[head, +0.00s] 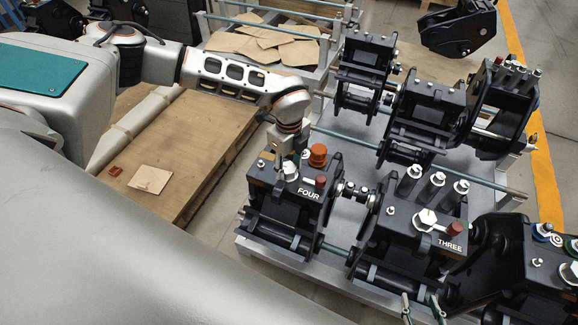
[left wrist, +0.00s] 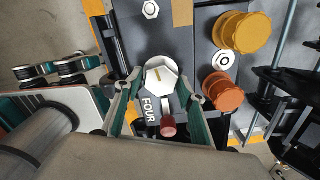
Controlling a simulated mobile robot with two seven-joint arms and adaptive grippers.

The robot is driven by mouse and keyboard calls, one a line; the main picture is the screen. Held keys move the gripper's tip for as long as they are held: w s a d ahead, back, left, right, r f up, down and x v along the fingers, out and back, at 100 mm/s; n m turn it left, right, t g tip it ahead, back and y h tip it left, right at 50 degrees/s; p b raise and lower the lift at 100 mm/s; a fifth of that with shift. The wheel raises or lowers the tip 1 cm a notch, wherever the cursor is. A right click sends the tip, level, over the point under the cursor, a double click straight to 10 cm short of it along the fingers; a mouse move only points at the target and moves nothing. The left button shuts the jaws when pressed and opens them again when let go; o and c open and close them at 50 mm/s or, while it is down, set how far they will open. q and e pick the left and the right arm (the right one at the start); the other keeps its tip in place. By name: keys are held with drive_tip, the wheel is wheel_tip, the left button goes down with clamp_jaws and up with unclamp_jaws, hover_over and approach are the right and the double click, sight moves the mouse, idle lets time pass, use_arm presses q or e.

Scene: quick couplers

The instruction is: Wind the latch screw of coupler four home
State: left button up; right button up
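Coupler four (head: 308,193) is a black block marked FOUR at the middle of the head view. Its latch screw shows as a white hex head (left wrist: 161,75) in the left wrist view, with a dark line across its top. A short lever with a dark red knob (left wrist: 168,126) lies beside it. My left gripper (head: 290,163) points down over coupler four. Its fingertips (left wrist: 161,78) sit against both sides of the hex head. My right gripper (head: 421,301) is at the bottom edge of the head view, its two fingertips apart with nothing between them.
An orange cap (left wrist: 222,91) and a yellow cap (left wrist: 247,33) stand close to the latch screw. Coupler three (head: 424,230) is to the right, with its own hex screw and red knob. More black couplers stand behind. A wooden pallet (head: 190,195) lies to the left.

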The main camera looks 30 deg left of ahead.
use_arm(q)
drive_tip(key=c, duration=0.8)
drive_tip(key=shift+m, duration=0.4)
drive_tip(key=m, duration=0.3)
drive_tip(key=shift+m+p, duration=0.3)
drive_tip(key=shift+p, duration=0.1)
drive_tip(key=m, duration=0.4)
drive_tip(key=shift+s+a+m, duration=0.1)
drive_tip(key=shift+m, duration=0.2)
drive_tip(key=m+p, duration=0.1)
drive_tip(key=m, duration=0.4)
drive_tip(key=shift+a, duration=0.1)
drive_tip(key=m, duration=0.5)
drive_tip(key=shift+m+p, duration=0.3)
drive_tip(key=shift+m, duration=0.1)
